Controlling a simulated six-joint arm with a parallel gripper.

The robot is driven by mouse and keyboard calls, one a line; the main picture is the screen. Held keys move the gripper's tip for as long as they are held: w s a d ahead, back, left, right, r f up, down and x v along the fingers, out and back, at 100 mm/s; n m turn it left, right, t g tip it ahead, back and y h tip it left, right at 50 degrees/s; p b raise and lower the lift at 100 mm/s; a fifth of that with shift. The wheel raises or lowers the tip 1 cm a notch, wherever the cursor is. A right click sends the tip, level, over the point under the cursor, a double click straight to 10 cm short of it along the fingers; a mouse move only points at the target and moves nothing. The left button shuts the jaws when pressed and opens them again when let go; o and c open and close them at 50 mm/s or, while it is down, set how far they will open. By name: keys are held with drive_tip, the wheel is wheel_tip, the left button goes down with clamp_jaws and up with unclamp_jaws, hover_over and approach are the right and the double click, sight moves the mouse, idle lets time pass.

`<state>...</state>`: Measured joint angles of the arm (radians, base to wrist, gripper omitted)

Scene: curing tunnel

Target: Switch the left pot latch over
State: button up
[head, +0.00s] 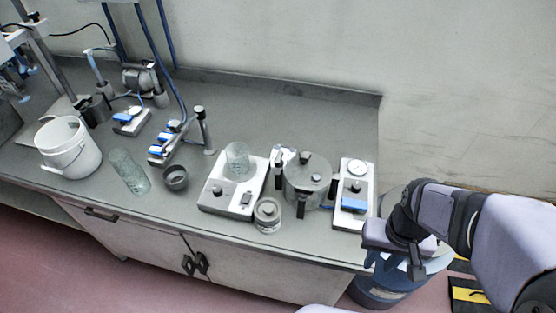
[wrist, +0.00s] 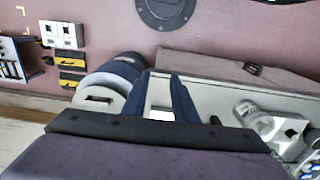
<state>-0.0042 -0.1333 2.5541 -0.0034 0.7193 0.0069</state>
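The pot (head: 307,184) is a grey lidded vessel standing on the bench near its front right part. Dark upright latch pieces show around its rim, including one at its left side (head: 278,161) and one at its front (head: 301,208). Which way each latch is thrown is too small to tell. My gripper (head: 377,262) is off the bench's right front corner, well right of the pot and apart from it. In the wrist view, its two blue fingers (wrist: 164,100) stand apart with nothing between them. The pot is not recognisable in the wrist view.
A gauge panel with a blue switch (head: 354,205) stands right of the pot. A glass jar (head: 267,215) and a stirrer plate with a beaker (head: 234,186) are to its left. A blue bin (head: 378,293) stands below my gripper. A white bucket (head: 68,148) is far left.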

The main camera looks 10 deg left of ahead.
drive_tip(key=w+a+r+t, duration=0.1)
drive_tip(key=w+a+r, duration=0.1)
drive_tip(key=w+a, duration=0.5)
drive_tip(key=t+b, duration=0.2)
drive_tip(key=t, duration=0.2)
approach(279, 156)
drive_tip(key=shift+g, duration=0.3)
drive_tip(key=shift+w+p+x, duration=0.1)
drive_tip(key=shift+p+x, duration=0.7)
drive_tip(key=shift+x, duration=1.25)
drive_tip(key=shift+w+p+x, duration=0.15)
drive_tip(key=shift+p+x, duration=0.65)
drive_tip(key=shift+x, duration=1.2)
clamp_jaws()
